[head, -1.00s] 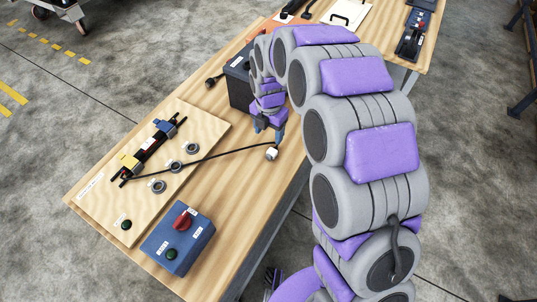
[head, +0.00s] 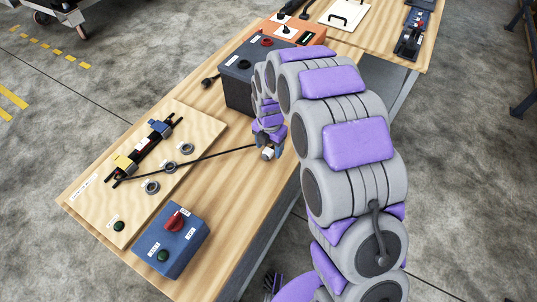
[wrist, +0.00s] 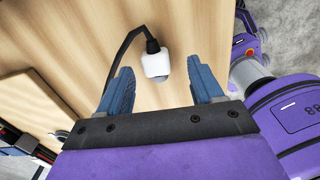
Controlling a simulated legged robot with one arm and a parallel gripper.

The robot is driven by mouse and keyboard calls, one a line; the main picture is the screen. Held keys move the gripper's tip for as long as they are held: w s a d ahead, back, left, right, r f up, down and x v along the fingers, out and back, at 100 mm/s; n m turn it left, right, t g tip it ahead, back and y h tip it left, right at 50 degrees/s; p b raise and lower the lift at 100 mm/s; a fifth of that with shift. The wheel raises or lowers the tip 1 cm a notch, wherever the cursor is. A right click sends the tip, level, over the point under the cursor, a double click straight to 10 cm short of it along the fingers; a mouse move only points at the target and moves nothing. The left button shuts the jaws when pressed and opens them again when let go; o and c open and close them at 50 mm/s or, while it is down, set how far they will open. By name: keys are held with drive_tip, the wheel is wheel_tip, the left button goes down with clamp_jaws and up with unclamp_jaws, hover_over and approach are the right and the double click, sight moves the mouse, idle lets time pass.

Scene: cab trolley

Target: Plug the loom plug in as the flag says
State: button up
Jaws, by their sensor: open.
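The loom plug is a small white block; it shows in the wrist view (wrist: 155,65) and in the head view (head: 267,154). A black cable (head: 205,157) runs from it to the wooden board (head: 200,122). My gripper (wrist: 160,66) is open, its blue fingers on either side of the plug in the picture; contact does not show. In the head view my gripper (head: 270,147) is low at the plug. Three round grey sockets, upper (head: 187,149), middle (head: 169,167) and lower (head: 151,187), sit on the board. I cannot make out a flag marking clearly.
A blue box (head: 185,245) with a red knob stands in front. A dark box (head: 243,88) stands behind my gripper. Bare table lies between plug and board.

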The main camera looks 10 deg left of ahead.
sight(266, 151)
wheel_tip(266, 151, down, 3)
drive_tip(key=shift+a+r, duration=0.1)
drive_tip(key=shift+r, duration=0.05)
drive_tip(key=shift+a, duration=0.5)
drive_tip(key=shift+d, duration=0.35)
drive_tip(key=shift+c, duration=1.2)
drive_tip(key=shift+d, duration=0.1)
drive_tip(key=c, duration=0.3)
drive_tip(key=shift+a, duration=0.25)
drive_tip(key=c, duration=0.6)
